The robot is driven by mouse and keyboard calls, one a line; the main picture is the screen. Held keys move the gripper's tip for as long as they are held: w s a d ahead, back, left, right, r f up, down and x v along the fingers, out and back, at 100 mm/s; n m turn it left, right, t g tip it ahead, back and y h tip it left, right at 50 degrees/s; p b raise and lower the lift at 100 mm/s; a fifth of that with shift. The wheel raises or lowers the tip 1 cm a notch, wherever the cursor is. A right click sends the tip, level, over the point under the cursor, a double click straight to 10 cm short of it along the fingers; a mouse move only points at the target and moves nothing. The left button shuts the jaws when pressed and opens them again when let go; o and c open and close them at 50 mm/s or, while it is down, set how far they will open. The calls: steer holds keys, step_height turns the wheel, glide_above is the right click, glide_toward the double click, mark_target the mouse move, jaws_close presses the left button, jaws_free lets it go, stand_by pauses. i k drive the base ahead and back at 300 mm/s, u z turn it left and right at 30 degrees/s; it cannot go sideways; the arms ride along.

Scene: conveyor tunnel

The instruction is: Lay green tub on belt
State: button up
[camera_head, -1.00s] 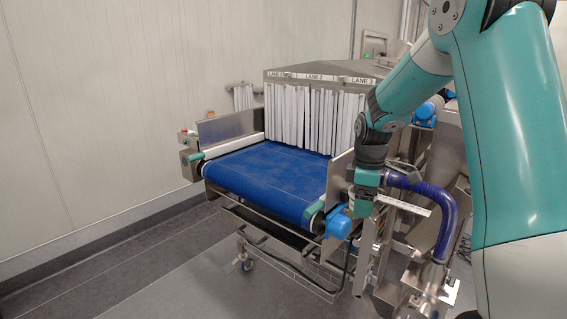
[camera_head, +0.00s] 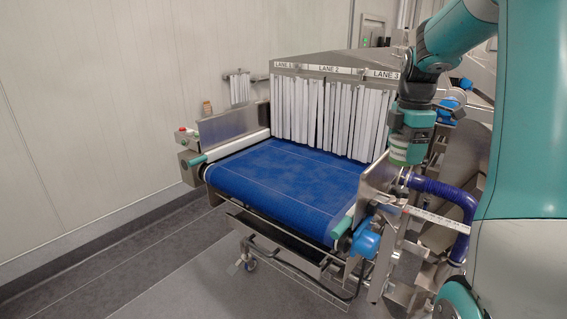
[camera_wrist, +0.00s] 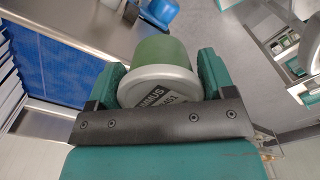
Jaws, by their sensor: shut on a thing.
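The green tub (camera_wrist: 165,62) is between the two jaws of my gripper (camera_wrist: 163,80) in the wrist view. It has a pale grey rim and dark lettering on the end facing the camera. In the head view my gripper (camera_head: 404,150) is shut on the tub (camera_head: 400,155), of which a small green and pale part shows under the wrist. It is at the right side of the belt, near the metal side plate. The blue belt (camera_head: 285,180) is empty. It also shows at the left of the wrist view (camera_wrist: 50,70).
White strip curtains (camera_head: 330,115) hang at the tunnel mouth under lane labels. A metal side plate (camera_head: 376,185) and a blue motor (camera_head: 366,240) stand at the belt's right edge. A blue hose (camera_head: 440,190) curves beside them. A low metal guard (camera_head: 228,124) edges the left side.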

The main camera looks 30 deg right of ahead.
mark_target(321, 182)
steer(key=z, duration=0.05)
steer(key=i, duration=0.95)
